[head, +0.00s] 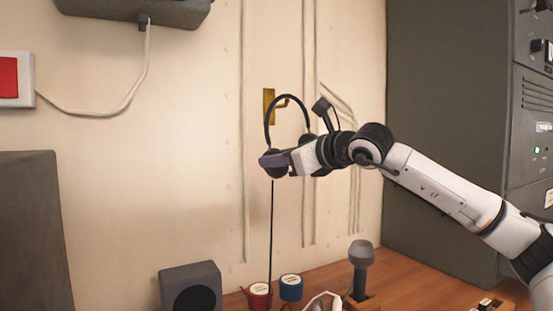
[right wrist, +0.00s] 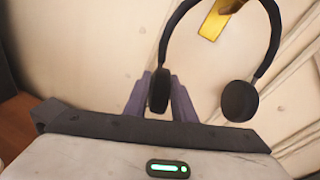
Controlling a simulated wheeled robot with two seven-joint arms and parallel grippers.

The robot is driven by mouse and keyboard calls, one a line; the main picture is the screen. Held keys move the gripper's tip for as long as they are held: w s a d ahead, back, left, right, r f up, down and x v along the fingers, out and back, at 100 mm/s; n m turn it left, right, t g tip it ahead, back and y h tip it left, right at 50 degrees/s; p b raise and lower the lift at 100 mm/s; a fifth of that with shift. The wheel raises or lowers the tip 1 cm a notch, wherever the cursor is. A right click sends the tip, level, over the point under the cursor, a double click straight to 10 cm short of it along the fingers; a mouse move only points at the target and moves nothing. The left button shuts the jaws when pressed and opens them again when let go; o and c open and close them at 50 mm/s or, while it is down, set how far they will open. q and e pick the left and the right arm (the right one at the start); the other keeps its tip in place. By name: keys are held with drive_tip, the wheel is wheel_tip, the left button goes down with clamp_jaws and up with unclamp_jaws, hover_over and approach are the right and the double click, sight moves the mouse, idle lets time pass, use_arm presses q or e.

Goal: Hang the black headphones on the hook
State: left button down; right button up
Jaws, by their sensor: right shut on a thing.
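The black headphones (head: 268,112) are held up in front of the wall, band at the top and ear cups below. They also show in the right wrist view (right wrist: 262,72). My right gripper (head: 270,161) is shut on the left ear cup, seen between the purple fingers (right wrist: 158,95) in the wrist view. The other ear cup hangs free. The brass hook (head: 268,105) is on the wall behind the headband, and its plate shows inside the band's arch in the wrist view (right wrist: 215,20). I cannot tell whether band and hook touch. My left gripper is not in view.
A cable hangs from the headphones to the wooden desk (head: 420,270). On the desk stand a dark speaker (head: 190,284), a red spool (head: 258,296), a blue spool (head: 291,287) and a grey microphone (head: 361,265). A grey equipment cabinet (head: 450,120) stands at the right.

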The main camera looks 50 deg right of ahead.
drive_tip(key=shift+w, duration=0.1)
idle(0.4)
drive_tip(key=shift+w+d+f, duration=0.1)
drive_tip(key=shift+w+f, duration=0.1)
drive_tip(key=shift+w, duration=0.15)
idle(0.6)
drive_tip(key=shift+w+f+b, duration=0.15)
drive_tip(key=shift+b, duration=0.35)
drive_tip(key=shift+b, duration=0.3)
idle(0.4)
drive_tip(key=o, duration=1)
drive_tip(key=shift+f, duration=0.15)
